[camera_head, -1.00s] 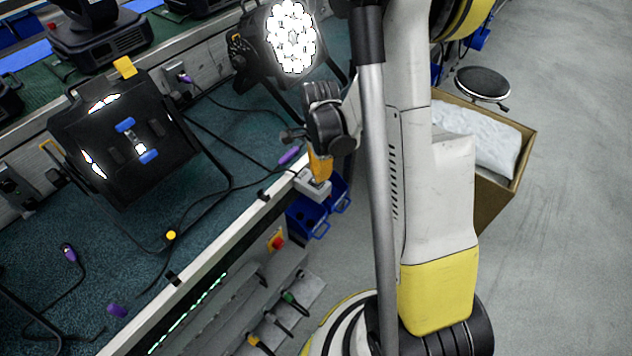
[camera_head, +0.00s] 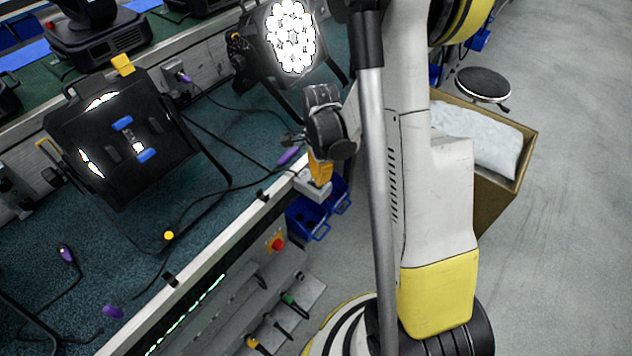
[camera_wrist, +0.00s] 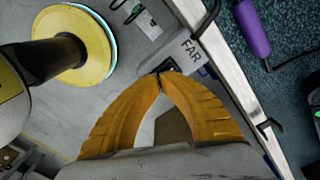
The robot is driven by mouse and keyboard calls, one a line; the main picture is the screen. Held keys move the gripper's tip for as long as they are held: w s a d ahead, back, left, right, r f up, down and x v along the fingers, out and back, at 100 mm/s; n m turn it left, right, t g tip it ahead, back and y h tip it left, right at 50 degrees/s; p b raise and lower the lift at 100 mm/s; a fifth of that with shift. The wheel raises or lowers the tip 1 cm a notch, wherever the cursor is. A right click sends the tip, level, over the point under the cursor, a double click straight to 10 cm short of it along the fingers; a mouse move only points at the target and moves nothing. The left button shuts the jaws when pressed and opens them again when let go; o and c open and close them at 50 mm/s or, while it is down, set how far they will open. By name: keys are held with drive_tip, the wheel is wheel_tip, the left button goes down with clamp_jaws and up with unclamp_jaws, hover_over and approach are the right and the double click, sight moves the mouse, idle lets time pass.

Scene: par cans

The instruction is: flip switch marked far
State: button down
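The switch box (camera_head: 313,189) is light grey and sits at the bench's front edge in the head view. In the wrist view its face carries the printed label FAR (camera_wrist: 190,49), with a dark part (camera_wrist: 174,70) just below it, partly hidden by my fingertips. The switch's position cannot be made out. My gripper (camera_wrist: 160,76) has two orange fingers whose tips meet, with nothing visible held between them. The tips are at the box face beside the FAR label; whether they touch it is unclear. In the head view my gripper (camera_head: 320,178) points down over the box.
A lit par can (camera_head: 291,40) stands behind my gripper, and another par can (camera_head: 120,135) stands left on the bench. Cables with purple plugs (camera_head: 289,155) lie on the green bench mat. Blue bins (camera_head: 307,218) hang below the box.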

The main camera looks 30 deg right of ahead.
drive_tip(key=shift+f+b, duration=0.45)
drive_tip(key=shift+f, duration=0.2)
drive_tip(key=shift+r, duration=0.1)
drive_tip(key=shift+r+p, duration=2.45)
drive_tip(key=shift+r, duration=1)
drive_tip(key=s+a+r+n+t, duration=0.3)
drive_tip(key=s+a+r+n, duration=0.2)
drive_tip(key=r+n, duration=0.5)
drive_tip(key=s+a+r+n+t, duration=0.4)
drive_tip(key=a+r+n, duration=0.4)
drive_tip(key=r+n, duration=0.2)
drive_tip(key=shift+s+a+r, duration=0.25)
drive_tip(key=shift+s+r, duration=0.1)
drive_tip(key=shift+s, duration=0.55)
